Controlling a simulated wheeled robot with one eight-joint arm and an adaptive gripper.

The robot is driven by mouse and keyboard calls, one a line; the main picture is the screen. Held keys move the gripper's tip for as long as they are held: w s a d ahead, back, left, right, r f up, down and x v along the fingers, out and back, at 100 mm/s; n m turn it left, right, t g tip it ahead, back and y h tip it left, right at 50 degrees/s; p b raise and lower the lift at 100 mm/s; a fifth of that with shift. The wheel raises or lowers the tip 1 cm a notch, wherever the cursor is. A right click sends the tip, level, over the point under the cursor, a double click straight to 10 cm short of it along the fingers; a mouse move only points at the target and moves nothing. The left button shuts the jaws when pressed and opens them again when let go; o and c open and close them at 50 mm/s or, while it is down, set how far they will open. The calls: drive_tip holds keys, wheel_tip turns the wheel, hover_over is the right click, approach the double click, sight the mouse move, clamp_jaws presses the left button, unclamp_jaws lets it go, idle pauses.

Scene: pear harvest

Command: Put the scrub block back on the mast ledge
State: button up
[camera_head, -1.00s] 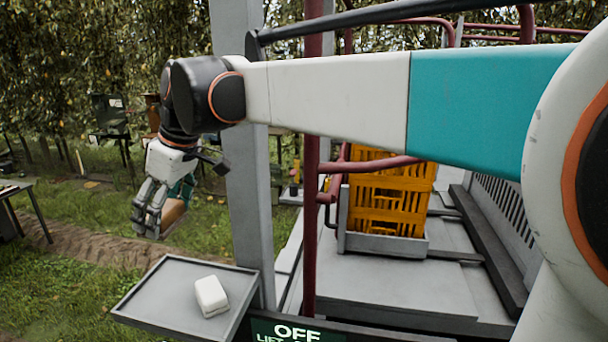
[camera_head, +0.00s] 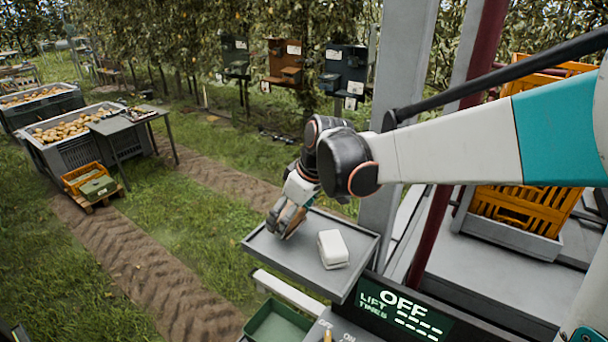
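My gripper (camera_head: 281,228) points down over the left part of the grey mast ledge (camera_head: 292,264), a shallow rimmed tray beside the grey mast. A small brown and teal block, likely the scrub block (camera_head: 300,214), shows between and behind its fingers. The fingers look shut on it and hide most of it. I cannot tell whether the block touches the ledge. A white block (camera_head: 333,248) lies on the ledge's right part, apart from the gripper.
The mast (camera_head: 395,120) rises behind the ledge. A panel reading OFF (camera_head: 403,308) and a green bin (camera_head: 279,324) are below it. An orange crate (camera_head: 520,207) stands at right. A dark table (camera_head: 130,118) and pear bins (camera_head: 75,140) stand at far left.

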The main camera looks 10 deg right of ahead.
drive_tip(key=shift+f, duration=1.35)
drive_tip(key=shift+f, duration=0.15)
drive_tip(key=o, duration=1)
drive_tip(key=shift+w, duration=0.15)
drive_tip(key=shift+o, duration=0.2)
